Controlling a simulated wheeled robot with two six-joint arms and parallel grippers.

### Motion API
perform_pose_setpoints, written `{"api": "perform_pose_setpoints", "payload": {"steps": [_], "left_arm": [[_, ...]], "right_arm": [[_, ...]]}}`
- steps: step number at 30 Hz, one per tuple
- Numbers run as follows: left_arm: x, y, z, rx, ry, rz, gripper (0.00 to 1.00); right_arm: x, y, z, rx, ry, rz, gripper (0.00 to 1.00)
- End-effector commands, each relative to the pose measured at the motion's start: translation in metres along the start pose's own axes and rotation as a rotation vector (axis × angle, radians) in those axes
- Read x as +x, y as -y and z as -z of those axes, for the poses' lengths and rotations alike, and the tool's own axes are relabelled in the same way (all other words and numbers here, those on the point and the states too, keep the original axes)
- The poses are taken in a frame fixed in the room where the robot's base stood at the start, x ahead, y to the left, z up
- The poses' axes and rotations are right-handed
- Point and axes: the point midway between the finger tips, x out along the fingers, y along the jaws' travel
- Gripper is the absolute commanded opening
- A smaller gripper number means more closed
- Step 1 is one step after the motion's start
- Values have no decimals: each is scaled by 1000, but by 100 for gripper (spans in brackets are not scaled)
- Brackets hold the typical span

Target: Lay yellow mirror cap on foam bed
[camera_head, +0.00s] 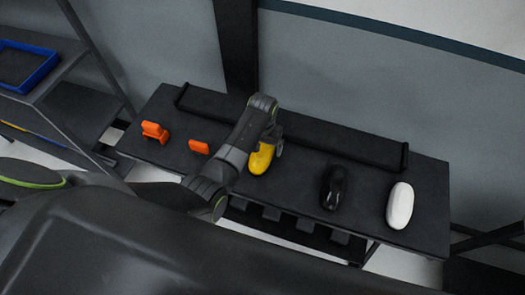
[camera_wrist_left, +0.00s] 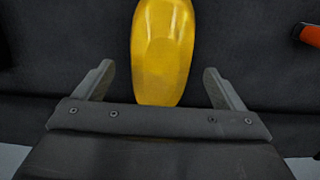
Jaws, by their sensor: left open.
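The yellow mirror cap (camera_head: 261,159) lies on the dark table, partly hidden by my left arm in the head view. In the left wrist view the yellow mirror cap (camera_wrist_left: 162,52) lies lengthwise ahead of my left gripper (camera_wrist_left: 160,85). That gripper is open, with one finger on each side of the cap's near end and a gap on both sides. In the head view the left gripper (camera_head: 271,150) is over the cap and mostly hidden by its own wrist. I cannot make out a separate foam bed; the dark table top (camera_head: 300,172) may carry it. My right gripper is not in view.
A black mirror cap (camera_head: 334,187) and a white one (camera_head: 400,205) lie to the right on the table. Two orange tools (camera_head: 154,132) (camera_head: 199,147) lie to the left. A long black rail (camera_head: 345,143) runs along the back. A shelf with a blue tray (camera_head: 50,68) stands far left.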

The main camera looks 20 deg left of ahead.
Motion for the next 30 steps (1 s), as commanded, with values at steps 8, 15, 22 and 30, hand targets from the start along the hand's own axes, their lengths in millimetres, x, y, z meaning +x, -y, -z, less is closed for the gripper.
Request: {"api": "perform_pose_setpoints", "payload": {"steps": [8,15,22,30], "left_arm": [[23,0,-1,0,1,-1,91],[24,0,-1,0,-1,-1,91],[24,0,-1,0,0,-1,62],[23,0,0,0,-1,-1,35]], "right_arm": [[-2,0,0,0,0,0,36],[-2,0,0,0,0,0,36],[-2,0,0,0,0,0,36],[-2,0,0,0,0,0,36]]}}
